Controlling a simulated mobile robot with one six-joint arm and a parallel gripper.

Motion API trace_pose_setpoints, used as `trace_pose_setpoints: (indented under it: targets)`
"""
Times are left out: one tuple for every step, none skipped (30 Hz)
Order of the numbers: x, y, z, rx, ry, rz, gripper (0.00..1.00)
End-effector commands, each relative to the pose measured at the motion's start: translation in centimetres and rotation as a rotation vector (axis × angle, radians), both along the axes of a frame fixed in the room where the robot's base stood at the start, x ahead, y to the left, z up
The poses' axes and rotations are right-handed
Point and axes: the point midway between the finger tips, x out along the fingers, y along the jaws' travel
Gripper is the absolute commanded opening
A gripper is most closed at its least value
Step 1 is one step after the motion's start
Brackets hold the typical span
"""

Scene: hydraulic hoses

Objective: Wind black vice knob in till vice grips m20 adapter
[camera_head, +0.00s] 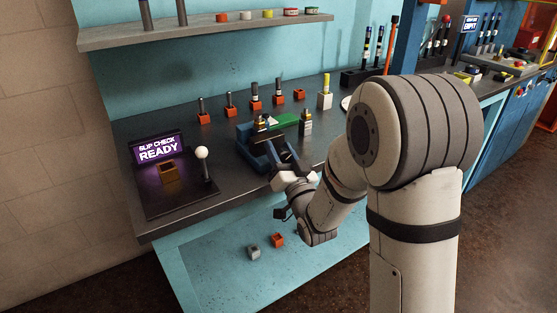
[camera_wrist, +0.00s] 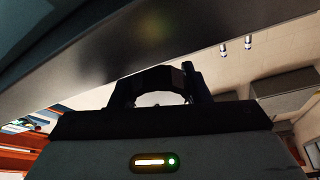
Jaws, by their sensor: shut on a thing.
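The blue vice (camera_head: 247,143) stands near the front edge of the dark bench. A small adapter with a brassy part (camera_head: 260,124) shows at its jaws; I cannot tell whether the jaws touch it. My gripper (camera_head: 283,157) is at the front of the vice, shut on the black vice knob, which is mostly hidden by the fingers in the head view. In the wrist view the dark rounded knob (camera_wrist: 157,76) sits between the two fingers.
A hose fitting (camera_head: 305,124) stands right of the vice, with a green piece (camera_head: 284,120) behind. Several orange holders with fittings line the back. A slip check station (camera_head: 160,150) with a white-ball lever (camera_head: 202,153) is at left. Two small blocks (camera_head: 277,240) lie on the lower shelf.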

Motion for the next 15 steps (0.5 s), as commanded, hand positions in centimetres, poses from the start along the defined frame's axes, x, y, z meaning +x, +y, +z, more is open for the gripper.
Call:
trace_pose_setpoints:
  targets:
    - [-0.1,0.14,-0.39,0.023,0.017,0.004,0.2]
    - [-0.1,0.11,-0.37,0.037,0.027,0.004,0.2]
    - [-0.09,0.09,-0.33,0.055,0.038,0.004,0.2]
    - [-0.07,0.07,-0.34,0.066,0.046,0.004,0.2]
    - [-0.06,0.06,-0.35,0.078,0.055,0.004,0.2]
    - [-0.05,0.04,-0.33,0.091,0.063,0.003,0.2]
    - [-0.04,0.04,-0.32,0.1,0.07,0.004,0.2]
    - [-0.04,0.04,-0.32,0.108,0.076,0.004,0.2]
    - [-0.03,0.03,-0.29,0.117,0.082,0.004,0.2]
    - [-0.04,0.02,-0.27,0.123,0.086,0.004,0.2]
    - [-0.03,0.01,-0.27,0.13,0.09,0.004,0.2]
    - [-0.02,-0.01,-0.27,0.135,0.094,0.004,0.2]
    - [-0.01,-0.01,-0.26,0.139,0.097,0.003,0.2]
    - [-0.01,-0.02,-0.27,0.141,0.099,0.004,0.2]
    - [-0.01,-0.02,-0.27,0.144,0.102,0.003,0.2]
